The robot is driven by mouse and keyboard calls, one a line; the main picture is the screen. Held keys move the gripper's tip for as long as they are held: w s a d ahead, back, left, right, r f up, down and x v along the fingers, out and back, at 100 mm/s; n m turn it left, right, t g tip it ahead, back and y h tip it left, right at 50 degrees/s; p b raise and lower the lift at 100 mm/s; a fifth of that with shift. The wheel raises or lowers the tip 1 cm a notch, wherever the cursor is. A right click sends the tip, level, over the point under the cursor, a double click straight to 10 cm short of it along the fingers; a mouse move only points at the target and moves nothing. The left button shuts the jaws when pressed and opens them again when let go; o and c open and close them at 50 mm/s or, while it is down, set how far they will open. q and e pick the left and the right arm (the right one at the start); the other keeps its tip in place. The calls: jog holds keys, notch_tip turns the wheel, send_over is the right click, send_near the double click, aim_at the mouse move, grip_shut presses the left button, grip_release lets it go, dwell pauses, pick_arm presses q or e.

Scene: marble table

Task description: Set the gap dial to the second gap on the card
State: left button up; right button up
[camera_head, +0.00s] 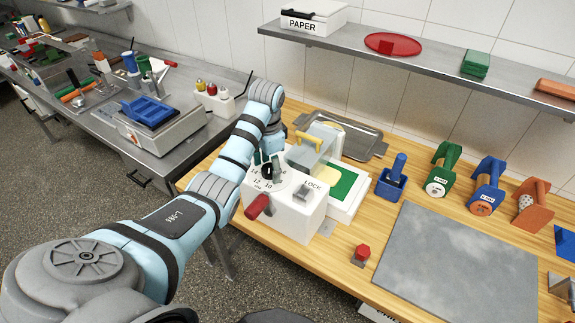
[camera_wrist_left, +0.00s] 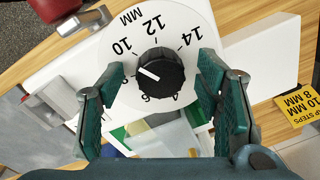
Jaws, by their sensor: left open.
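The gap dial is a black knob (camera_wrist_left: 160,75) on a white numbered face (camera_wrist_left: 147,27) marked in MM. Its white mark points left and slightly up, between 10 and the partly hidden 8. It sits on the white press machine (camera_head: 290,215). My left gripper (camera_wrist_left: 162,92) is open, with one green finger on each side of the knob and gaps visible on both sides. In the head view the left gripper (camera_head: 268,158) is over the dial, partly hiding it. The yellow card (camera_wrist_left: 298,103) lists 10 MM, then 8 MM. My right gripper is not in view.
The machine has a red-handled lever (camera_head: 257,206) and a LOCK switch (camera_head: 303,190). A metal tray (camera_head: 365,143) lies behind. To the right are a blue stamp (camera_head: 393,180), several coloured rollers (camera_head: 487,185) and a grey slab (camera_head: 455,260). A shelf (camera_head: 430,68) runs above.

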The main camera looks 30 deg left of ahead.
pick_arm(q)
jog(key=shift+s+r, duration=0.1)
jog(key=shift+s, duration=0.05)
jog(key=shift+w, duration=0.25)
jog(key=c, duration=1.2)
jog(key=shift+o, duration=0.2)
jog(key=shift+n, duration=0.4)
jog(key=n, duration=0.9)
jog(key=shift+w, duration=0.15)
